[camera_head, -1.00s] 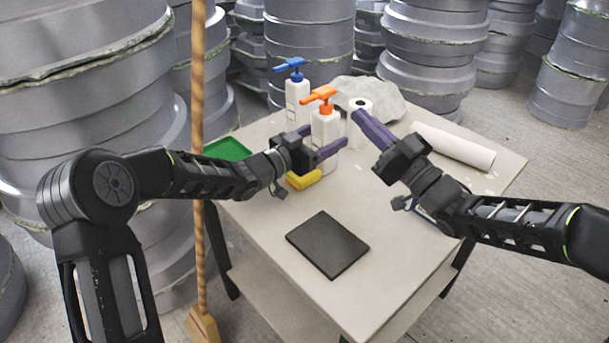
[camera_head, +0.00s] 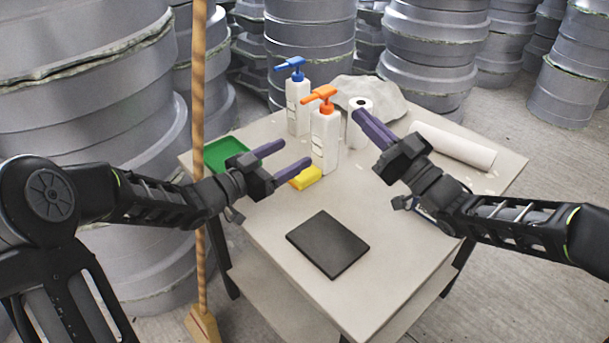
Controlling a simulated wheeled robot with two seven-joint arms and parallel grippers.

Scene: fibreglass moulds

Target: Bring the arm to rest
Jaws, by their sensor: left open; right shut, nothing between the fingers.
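My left gripper (camera_head: 281,158) is open and empty, with its two purple fingers apart. It hangs over the left part of the table, between the green tray (camera_head: 226,150) and the yellow block (camera_head: 306,178), and its lower finger reaches close to the block in the picture. My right gripper (camera_head: 374,128) is shut with nothing in it. Its purple fingers point up and left, just right of the white bottle with the orange pump (camera_head: 325,140) and near the white roll (camera_head: 357,118). I cannot tell its exact height above the table.
A broom (camera_head: 198,120) stands at the left. Grey moulds (camera_head: 85,60) are stacked behind.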

